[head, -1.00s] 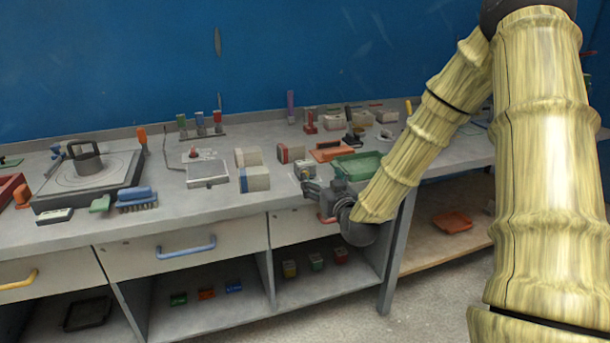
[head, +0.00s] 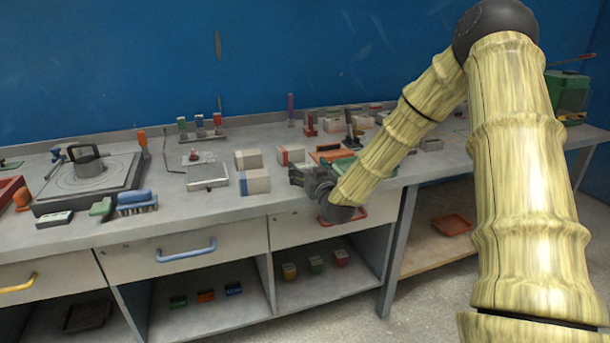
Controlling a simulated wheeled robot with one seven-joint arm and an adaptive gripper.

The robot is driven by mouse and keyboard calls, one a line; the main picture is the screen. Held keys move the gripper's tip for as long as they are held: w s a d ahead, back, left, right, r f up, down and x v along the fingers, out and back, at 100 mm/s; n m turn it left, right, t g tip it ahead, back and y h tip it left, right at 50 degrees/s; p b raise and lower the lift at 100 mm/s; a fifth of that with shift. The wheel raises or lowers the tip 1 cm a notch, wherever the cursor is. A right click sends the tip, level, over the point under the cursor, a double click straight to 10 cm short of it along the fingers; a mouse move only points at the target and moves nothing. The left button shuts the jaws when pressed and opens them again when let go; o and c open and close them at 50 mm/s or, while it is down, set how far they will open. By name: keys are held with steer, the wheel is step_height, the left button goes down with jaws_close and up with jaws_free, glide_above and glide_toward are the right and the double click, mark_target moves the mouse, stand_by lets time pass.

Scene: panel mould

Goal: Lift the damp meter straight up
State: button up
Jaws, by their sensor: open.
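My gripper (head: 297,176) is open at the front edge of the bench, just right of a cream and blue block (head: 254,181). I cannot make out the damp meter for certain. A small pale object that stood by my fingers a second ago is now hidden behind the gripper. No object shows clearly between the fingers, and I cannot tell whether they touch anything.
A cream and red block (head: 291,154), an orange tray (head: 329,153) and a green tray (head: 346,165) crowd behind my gripper. A blue brush (head: 137,201) and a grey scale-like box (head: 207,177) lie to the left. Bare bench (head: 190,211) shows in front of them.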

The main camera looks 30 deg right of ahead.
steer(key=shift+c, duration=0.4)
steer(key=shift+w, duration=0.1)
steer(key=c, duration=1.3)
steer(key=shift+r, duration=0.1)
